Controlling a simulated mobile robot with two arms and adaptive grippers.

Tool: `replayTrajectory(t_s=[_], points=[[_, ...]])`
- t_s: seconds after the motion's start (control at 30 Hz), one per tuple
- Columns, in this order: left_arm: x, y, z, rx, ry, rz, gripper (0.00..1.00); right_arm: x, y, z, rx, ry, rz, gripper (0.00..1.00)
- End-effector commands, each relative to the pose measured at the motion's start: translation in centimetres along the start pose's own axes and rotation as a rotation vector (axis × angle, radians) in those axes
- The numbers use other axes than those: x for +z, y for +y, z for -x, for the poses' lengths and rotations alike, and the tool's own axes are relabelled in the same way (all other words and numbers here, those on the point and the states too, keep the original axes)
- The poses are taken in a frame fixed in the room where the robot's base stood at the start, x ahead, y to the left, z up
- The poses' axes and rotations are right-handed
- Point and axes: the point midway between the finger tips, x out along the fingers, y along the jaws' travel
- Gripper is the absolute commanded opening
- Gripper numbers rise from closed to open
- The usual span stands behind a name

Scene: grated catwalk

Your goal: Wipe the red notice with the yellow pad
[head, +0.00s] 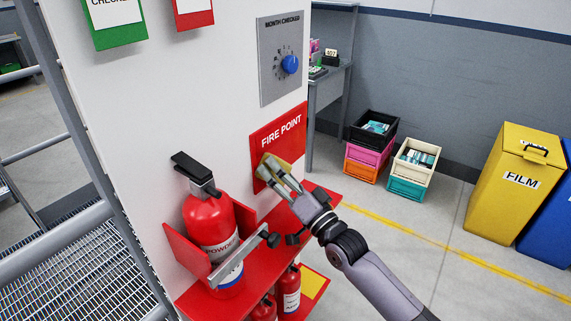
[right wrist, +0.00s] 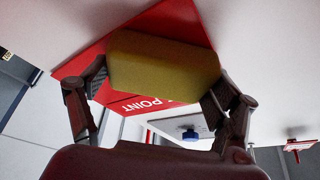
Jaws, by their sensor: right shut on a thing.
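The red notice (head: 278,138) reads "FIRE POINT" and is fixed on the white panel, above the red shelf. The yellow pad (head: 265,167) is at the notice's lower left part and covers some of it; it looks close against the face, but I cannot tell whether it touches. My right gripper (head: 281,175) is shut on the pad. In the right wrist view the pad (right wrist: 163,62) sits between both fingers (right wrist: 160,95), with the notice (right wrist: 82,68) behind it, partly hidden. My left gripper is not in view.
A red extinguisher (head: 209,224) with a grey bar (head: 230,267) across it stands on the red shelf (head: 262,228), left of my right gripper. A grey dial plate (head: 281,60) with a blue knob (head: 290,64) is above the notice. Crates and a yellow bin (head: 512,190) stand right.

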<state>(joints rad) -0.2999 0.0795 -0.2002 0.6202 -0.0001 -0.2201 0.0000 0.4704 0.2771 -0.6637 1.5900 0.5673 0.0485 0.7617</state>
Motion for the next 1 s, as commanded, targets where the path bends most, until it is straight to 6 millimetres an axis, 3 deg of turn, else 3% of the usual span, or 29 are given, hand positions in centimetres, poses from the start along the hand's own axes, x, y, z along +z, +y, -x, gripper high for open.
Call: replayTrajectory(t_s=[0.13,0.57,1.0], points=[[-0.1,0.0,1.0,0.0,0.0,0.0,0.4,0.8,-1.1,0.2,-0.001,-0.001,-0.003,0.6],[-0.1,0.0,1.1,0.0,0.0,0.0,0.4,1.2,-1.3,0.4,-0.001,-0.001,-0.001,0.6],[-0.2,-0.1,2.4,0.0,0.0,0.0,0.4,-0.5,-1.3,4.2,0.001,-0.001,0.002,0.6]])
